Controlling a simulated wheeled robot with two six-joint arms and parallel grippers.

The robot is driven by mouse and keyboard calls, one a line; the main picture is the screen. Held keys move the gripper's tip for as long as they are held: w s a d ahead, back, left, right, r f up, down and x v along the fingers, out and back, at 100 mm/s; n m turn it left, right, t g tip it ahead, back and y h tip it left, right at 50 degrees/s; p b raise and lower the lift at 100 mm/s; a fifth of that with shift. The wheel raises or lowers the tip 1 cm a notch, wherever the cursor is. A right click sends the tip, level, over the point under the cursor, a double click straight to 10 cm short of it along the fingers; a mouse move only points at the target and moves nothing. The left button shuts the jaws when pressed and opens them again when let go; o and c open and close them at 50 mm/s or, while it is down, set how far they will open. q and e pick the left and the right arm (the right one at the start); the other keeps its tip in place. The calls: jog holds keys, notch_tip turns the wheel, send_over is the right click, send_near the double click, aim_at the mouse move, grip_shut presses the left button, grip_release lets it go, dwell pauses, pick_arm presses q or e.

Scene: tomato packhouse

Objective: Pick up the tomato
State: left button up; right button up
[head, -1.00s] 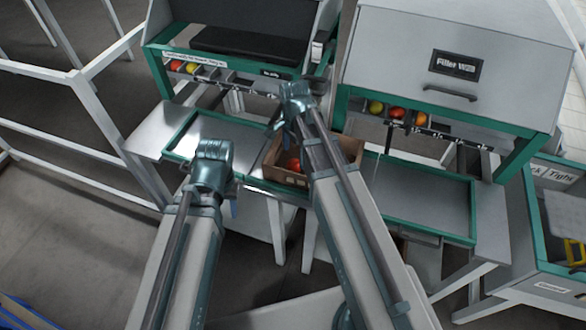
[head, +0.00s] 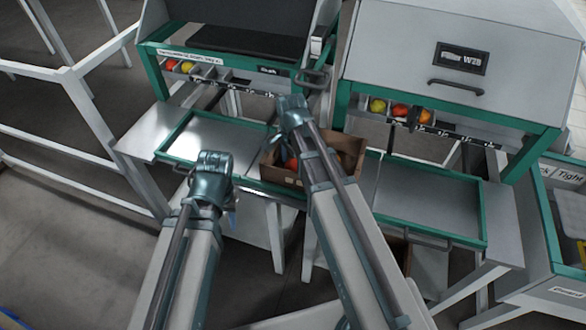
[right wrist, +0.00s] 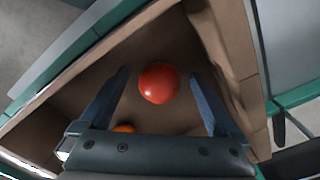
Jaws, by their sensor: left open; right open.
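A red tomato (right wrist: 158,83) lies in a brown cardboard box (right wrist: 226,40). In the right wrist view it shows between the fingertips of my right gripper (right wrist: 158,74), which is open, empty and pointed down into the box. I cannot tell how far below the fingertips the tomato is. In the head view a tomato (head: 291,163) shows in the box (head: 350,144), partly hidden by my right arm. A second orange-red fruit (right wrist: 123,128) is partly hidden behind the gripper body. My left gripper (head: 212,178) is open in front of the left tray; its fingers are mostly hidden.
The box sits between a left green-rimmed tray (head: 196,132) and a right one (head: 430,198), both bare. Two grey machines with chutes of red, yellow and orange fruit (head: 399,110) stand behind. A white rail frame (head: 68,76) stands at the left, a labelled bin (head: 566,233) at the right.

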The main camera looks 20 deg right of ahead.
aim_at(293, 162)
jog(key=c, duration=1)
jog(key=shift+r, duration=0.1)
jog(key=shift+s+d+r+p, duration=0.1)
jog(key=shift+d+r+p, duration=0.1)
jog(key=shift+r+p, duration=0.3)
notch_tip(293, 162, up, 10)
jog(key=p, duration=1.1)
jog(key=s+d, duration=0.3)
jog(key=d, duration=0.2)
jog(key=s+d, duration=0.4)
jog(key=d, duration=0.2)
jog(key=s+d, duration=0.4)
jog(key=d, duration=0.1)
jog(key=shift+d+r, duration=0.15)
jog(key=shift+r, duration=0.05)
jog(key=shift+w, duration=0.1)
